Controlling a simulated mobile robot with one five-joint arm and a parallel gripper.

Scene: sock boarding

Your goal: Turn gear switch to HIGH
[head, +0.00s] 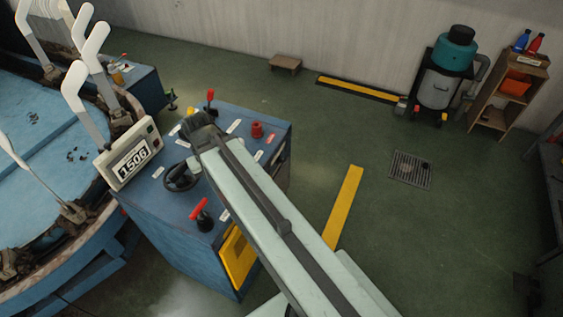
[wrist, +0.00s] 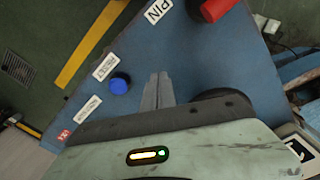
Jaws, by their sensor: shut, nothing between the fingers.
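A blue console (head: 170,235) carries the controls; no gear switch can be picked out for certain.
A blue round machine (head: 40,125) with white sock boards stands left.

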